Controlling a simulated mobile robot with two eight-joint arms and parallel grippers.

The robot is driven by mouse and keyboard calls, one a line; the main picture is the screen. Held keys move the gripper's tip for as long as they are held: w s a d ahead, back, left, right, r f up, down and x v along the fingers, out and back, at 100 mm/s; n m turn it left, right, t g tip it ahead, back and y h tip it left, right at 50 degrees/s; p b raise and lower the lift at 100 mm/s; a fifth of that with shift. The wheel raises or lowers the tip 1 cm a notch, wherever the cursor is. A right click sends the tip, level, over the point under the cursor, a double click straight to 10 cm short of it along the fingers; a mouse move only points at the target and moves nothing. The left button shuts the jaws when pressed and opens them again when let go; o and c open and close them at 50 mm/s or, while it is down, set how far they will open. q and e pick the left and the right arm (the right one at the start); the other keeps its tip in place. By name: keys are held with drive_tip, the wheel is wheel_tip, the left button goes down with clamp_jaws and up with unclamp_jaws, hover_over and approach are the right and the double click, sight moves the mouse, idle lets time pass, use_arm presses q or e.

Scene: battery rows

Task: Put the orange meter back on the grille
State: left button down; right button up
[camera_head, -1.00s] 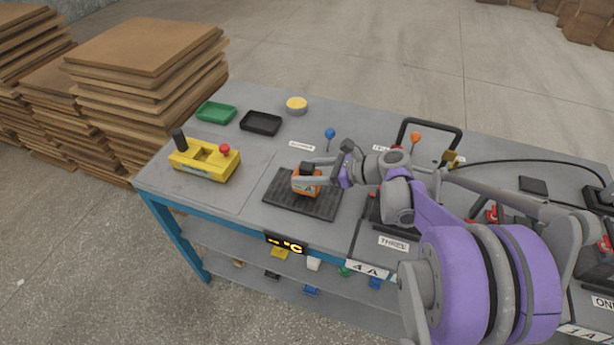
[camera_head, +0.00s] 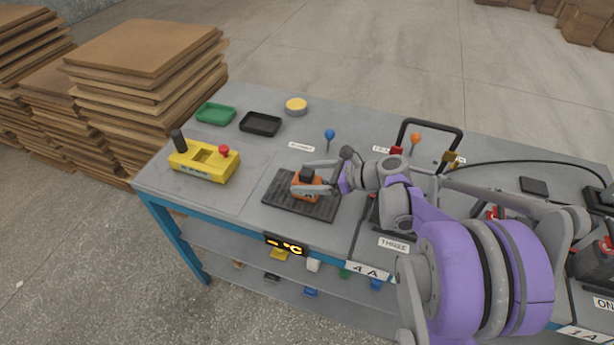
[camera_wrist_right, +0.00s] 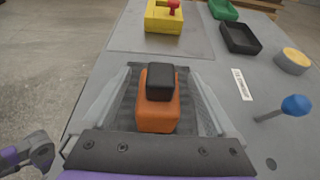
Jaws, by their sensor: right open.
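The orange meter (camera_head: 308,187), with a black block on top, sits on the dark ribbed grille (camera_head: 288,199) on the table. It also shows in the right wrist view (camera_wrist_right: 157,112), upright on the grille (camera_wrist_right: 128,122). My right gripper (camera_head: 304,177) is open, with one finger on either side of the meter. In the right wrist view a gap shows between the meter and each finger (camera_wrist_right: 158,105). My left gripper is not in view.
A yellow control box (camera_head: 203,160) with a red button stands to the left of the grille. A green tray (camera_head: 215,113), a black tray (camera_head: 261,123), a yellow round tub (camera_head: 296,105) and a blue knob (camera_head: 330,134) are behind it. Battery gear crowds the right.

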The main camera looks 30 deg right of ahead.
drive_tip(key=v, duration=1.2)
drive_tip(key=a+f+n+g, duration=0.1)
drive_tip(key=a, duration=0.1)
drive_tip(key=s+a+f+n, duration=0.1)
drive_tip(key=a, duration=0.1)
drive_tip(key=a+f+n+g, duration=0.1)
drive_tip(key=a+n, duration=0.1)
drive_tip(key=a, duration=0.1)
drive_tip(key=shift+s+a+f+g+h+p, duration=0.1)
drive_tip(key=shift+s+g+h+p, duration=0.1)
drive_tip(key=shift+g+h+p, duration=0.15)
drive_tip(key=s+a+f+n+g+h, duration=0.1)
drive_tip(key=s+a+f+n+h, duration=0.2)
drive_tip(key=n, duration=0.9)
drive_tip(key=s+a+f+n+g+h, duration=0.1)
drive_tip(key=s+a+f+n+h, duration=0.3)
drive_tip(key=s+a+n, duration=0.3)
drive_tip(key=s+n+h, duration=0.1)
drive_tip(key=s+n, duration=0.2)
drive_tip(key=n, duration=0.1)
drive_tip(key=shift+f+n, duration=0.2)
drive_tip(key=shift+n, duration=0.2)
drive_tip(key=shift+s+a+g, duration=0.1)
drive_tip(key=shift+s+g, duration=0.05)
drive_tip(key=shift+g, duration=0.1)
